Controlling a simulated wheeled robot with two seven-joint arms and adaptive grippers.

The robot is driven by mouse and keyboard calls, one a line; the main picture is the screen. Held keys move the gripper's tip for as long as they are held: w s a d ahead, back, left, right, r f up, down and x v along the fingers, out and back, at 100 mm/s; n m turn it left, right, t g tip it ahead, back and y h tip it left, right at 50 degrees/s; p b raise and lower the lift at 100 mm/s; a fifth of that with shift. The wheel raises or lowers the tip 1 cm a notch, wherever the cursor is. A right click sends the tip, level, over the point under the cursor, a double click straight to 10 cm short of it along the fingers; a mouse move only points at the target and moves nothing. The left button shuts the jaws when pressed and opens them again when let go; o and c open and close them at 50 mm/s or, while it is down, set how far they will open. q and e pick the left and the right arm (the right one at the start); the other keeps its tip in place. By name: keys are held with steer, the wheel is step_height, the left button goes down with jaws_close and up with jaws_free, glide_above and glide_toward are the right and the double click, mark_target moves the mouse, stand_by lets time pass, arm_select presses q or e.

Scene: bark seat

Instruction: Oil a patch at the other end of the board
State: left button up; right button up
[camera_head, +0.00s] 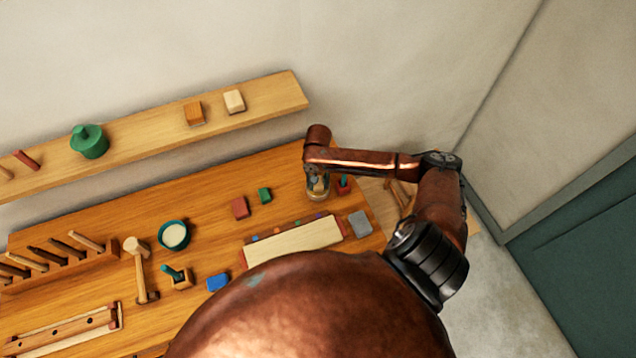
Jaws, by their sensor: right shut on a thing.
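A pale board (293,240) lies on the wooden bench, with a row of small coloured marks along its far edge and reddish pieces at its ends. Its near side is partly hidden by a rounded copper shape. My right gripper (317,178) points down just beyond the board's right part, at a small glass jar (318,195) with yellowish contents. It appears shut on the jar, though the fingers are small and partly hidden by my arm. A small red holder with a green piece (343,184) stands right beside the jar. My left gripper is out of view.
A grey block (360,223) lies right of the board. A wall shelf (150,135) runs behind the bench.

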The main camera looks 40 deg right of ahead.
steer(key=shift+s+f+p, duration=0.15)
steer(key=shift+p, duration=0.15)
stand_by(1.3)
step_height(320, 180, up, 7)
steer(key=p, duration=0.9)
stand_by(0.8)
